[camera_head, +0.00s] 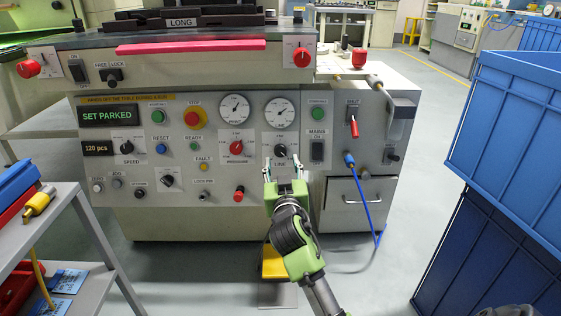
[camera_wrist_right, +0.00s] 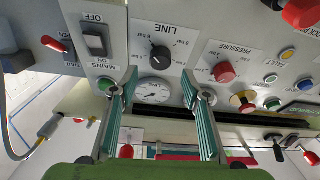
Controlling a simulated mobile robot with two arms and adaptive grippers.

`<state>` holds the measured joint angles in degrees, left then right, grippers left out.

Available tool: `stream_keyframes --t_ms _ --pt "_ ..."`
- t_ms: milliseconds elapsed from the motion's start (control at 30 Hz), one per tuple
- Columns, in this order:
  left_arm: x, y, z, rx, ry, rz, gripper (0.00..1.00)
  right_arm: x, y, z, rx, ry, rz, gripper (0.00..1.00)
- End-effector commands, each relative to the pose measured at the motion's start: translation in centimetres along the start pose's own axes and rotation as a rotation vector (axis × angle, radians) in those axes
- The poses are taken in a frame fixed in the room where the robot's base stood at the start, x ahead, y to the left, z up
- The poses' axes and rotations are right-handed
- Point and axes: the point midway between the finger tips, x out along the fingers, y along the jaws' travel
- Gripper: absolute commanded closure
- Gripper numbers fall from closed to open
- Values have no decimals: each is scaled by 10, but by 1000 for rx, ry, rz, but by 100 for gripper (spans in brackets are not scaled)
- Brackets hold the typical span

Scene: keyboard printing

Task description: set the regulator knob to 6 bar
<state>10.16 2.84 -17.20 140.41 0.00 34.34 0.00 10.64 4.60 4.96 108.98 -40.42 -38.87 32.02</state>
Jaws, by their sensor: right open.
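The front panel has two dial knobs with bar scales. A black knob marked LINE (camera_head: 280,150) sits under the right gauge. It also shows in the wrist view (camera_wrist_right: 163,57). A red knob marked PRESSURE (camera_head: 237,148) sits to its left, and in the wrist view it is to the right (camera_wrist_right: 224,72). I read no "regulator" label, and the pointer settings are too small to tell. My right gripper (camera_head: 282,166) is open and empty in front of the panel at the LINE knob. In the wrist view the LINE knob appears just beyond and between its fingertips (camera_wrist_right: 158,73). My left gripper is not in view.
Two round gauges (camera_head: 235,108) (camera_head: 282,113) sit above the knobs. A mains switch (camera_head: 317,150) is right of LINE. A red-handled lever (camera_head: 353,127) and a blue cable (camera_head: 367,197) are farther right. Blue crates (camera_head: 510,130) stand at right, a grey cart (camera_head: 75,210) at left.

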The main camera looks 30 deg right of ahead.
Motion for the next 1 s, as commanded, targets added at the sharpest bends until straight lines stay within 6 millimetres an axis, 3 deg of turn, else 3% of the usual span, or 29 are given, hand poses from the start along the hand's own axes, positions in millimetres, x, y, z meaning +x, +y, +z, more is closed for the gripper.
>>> stream_keyframes --t_ms 100,300,667,833,1000 --pt "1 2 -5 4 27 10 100 23 0 2 -1 2 0 57" --pt "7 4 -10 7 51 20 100 44 -1 2 0 0 -1 57" --pt "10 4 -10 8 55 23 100 49 -1 1 0 -2 -1 57" --pt "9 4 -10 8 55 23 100 49 -1 1 0 -1 -1 96" --pt "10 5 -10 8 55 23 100 49 -1 0 -1 -1 -2 95"
